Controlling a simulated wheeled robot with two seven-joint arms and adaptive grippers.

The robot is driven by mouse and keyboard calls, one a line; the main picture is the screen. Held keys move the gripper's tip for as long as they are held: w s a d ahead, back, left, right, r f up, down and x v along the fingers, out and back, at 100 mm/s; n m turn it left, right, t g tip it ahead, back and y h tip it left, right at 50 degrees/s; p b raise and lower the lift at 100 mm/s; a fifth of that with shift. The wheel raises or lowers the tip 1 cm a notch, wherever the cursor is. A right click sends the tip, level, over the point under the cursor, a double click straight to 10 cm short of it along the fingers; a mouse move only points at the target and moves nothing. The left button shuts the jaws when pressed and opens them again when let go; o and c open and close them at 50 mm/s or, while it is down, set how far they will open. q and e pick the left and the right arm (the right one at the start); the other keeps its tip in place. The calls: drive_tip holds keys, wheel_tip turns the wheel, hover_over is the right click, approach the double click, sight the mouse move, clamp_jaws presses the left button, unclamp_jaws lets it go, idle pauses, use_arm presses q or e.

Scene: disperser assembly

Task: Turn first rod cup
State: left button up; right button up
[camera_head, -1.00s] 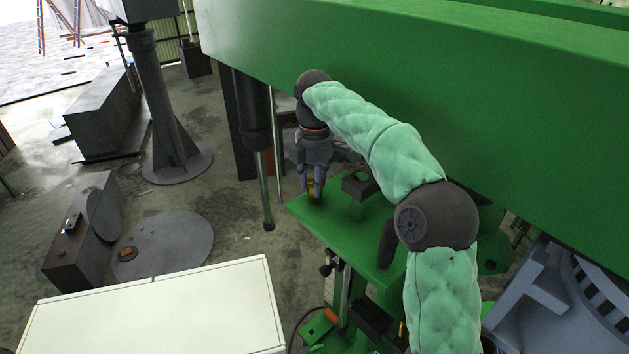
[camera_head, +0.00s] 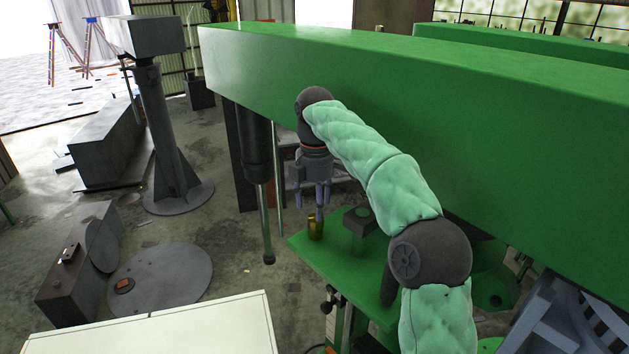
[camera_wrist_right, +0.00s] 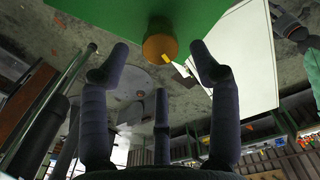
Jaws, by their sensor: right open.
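The rod cup is a small brass-coloured cup (camera_head: 315,229) standing on the green platform near its left corner. My right gripper (camera_head: 321,212) hangs just above it, pointing down, with its fingers spread and nothing between them. In the right wrist view the cup (camera_wrist_right: 160,45) shows as a round end with a small yellow mark, beyond the open fingertips (camera_wrist_right: 158,75) and clear of them. My left gripper is not in view.
The green platform (camera_head: 345,262) carries a dark-topped block (camera_head: 358,222) just right of the cup. A dark cylinder with a steel rod (camera_head: 266,225) hangs to the left. A large green beam (camera_head: 480,150) passes behind my arm. A white tabletop (camera_head: 160,332) lies front left.

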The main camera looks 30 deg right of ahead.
sight(314, 217)
wheel_tip(314, 217, up, 8)
drive_tip(key=shift+f, duration=0.15)
drive_tip(key=shift+w+a, duration=0.1)
idle(0.8)
